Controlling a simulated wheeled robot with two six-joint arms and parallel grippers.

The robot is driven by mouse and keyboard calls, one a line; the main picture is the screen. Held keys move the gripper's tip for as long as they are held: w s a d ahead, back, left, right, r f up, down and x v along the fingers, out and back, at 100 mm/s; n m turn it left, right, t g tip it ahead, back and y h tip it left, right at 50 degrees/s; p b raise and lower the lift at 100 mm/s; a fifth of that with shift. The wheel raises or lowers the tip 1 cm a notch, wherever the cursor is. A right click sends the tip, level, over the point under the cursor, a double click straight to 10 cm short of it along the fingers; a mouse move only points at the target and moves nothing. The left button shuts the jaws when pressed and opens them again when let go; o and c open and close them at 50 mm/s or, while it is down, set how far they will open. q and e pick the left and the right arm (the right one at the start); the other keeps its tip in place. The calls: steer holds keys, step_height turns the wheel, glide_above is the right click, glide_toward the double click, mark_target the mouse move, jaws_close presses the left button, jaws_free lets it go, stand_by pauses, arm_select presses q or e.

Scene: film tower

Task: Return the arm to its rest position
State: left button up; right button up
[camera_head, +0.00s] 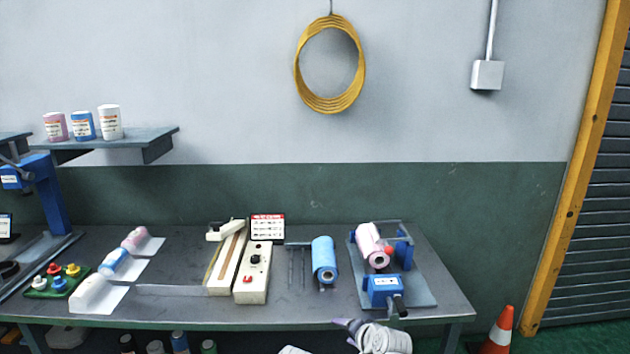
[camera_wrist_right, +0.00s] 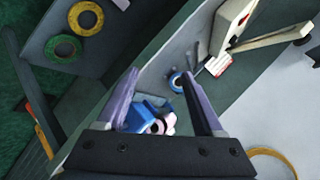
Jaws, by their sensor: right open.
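My right gripper (camera_head: 350,326) shows at the bottom of the head view, in front of the table's front edge, partly cut off by the frame. In the right wrist view its two purple fingers (camera_wrist_right: 157,78) stand apart, with nothing held between them. Beyond the fingers, well apart from them, is the blue stand (camera_wrist_right: 135,118) with a pink roll (camera_wrist_right: 164,120). In the head view the same blue stand (camera_head: 384,290) and pink roll (camera_head: 369,240) are on the right part of the table.
The table (camera_head: 180,260) bears a blue roll (camera_head: 324,258), a control box (camera_head: 252,278), white, blue and pink rolls on the left, and a green button board (camera_head: 60,283). Bottles stand below the table. An orange cone (camera_head: 501,328) stands at the right.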

steer(key=s+f+n+g+h, duration=0.2)
steer(key=s+n+g, duration=0.1)
steer(key=s, duration=0.4)
steer(key=s+a+f+n+g+h+p, duration=0.1)
steer(key=s+f+n+g, duration=0.1)
steer(key=s+n, duration=0.3)
steer(key=s+f+n+g+h, duration=0.2)
steer(key=s+g, duration=0.3)
steer(key=s, duration=0.4)
steer(key=shift+a+f+n+h+p, duration=0.3)
steer(key=shift+a+f+n+p, duration=0.1)
steer(key=shift+n, duration=0.5)
